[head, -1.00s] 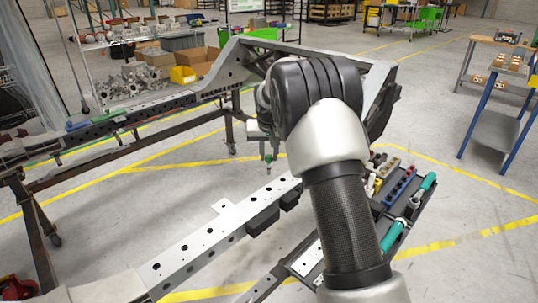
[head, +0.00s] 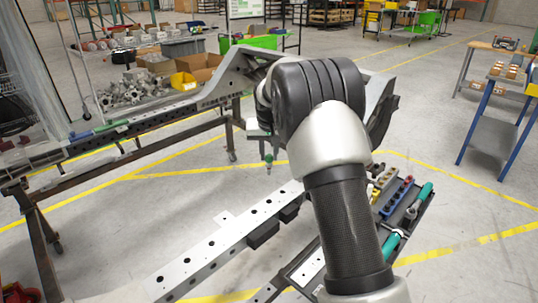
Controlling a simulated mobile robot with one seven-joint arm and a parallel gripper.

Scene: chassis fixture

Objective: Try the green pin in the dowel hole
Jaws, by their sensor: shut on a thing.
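The green pin (head: 268,158) hangs upright below my gripper (head: 266,150), its grey tip pointing down. My gripper is shut on the pin; the arm's dark wrist covers part of it. The pale metal rail (head: 208,253) with a row of dark holes runs from the lower left toward the centre. The pin appears beyond and above the rail's far end, apart from it. I cannot tell which hole is the dowel hole.
A tray (head: 376,256) with a blue holder (head: 397,195) and teal-handled tools (head: 420,203) lies right of my arm. A long chassis frame (head: 170,112) on a dark stand crosses the back left. A blue-legged bench (head: 497,128) stands at right. Open floor lies between.

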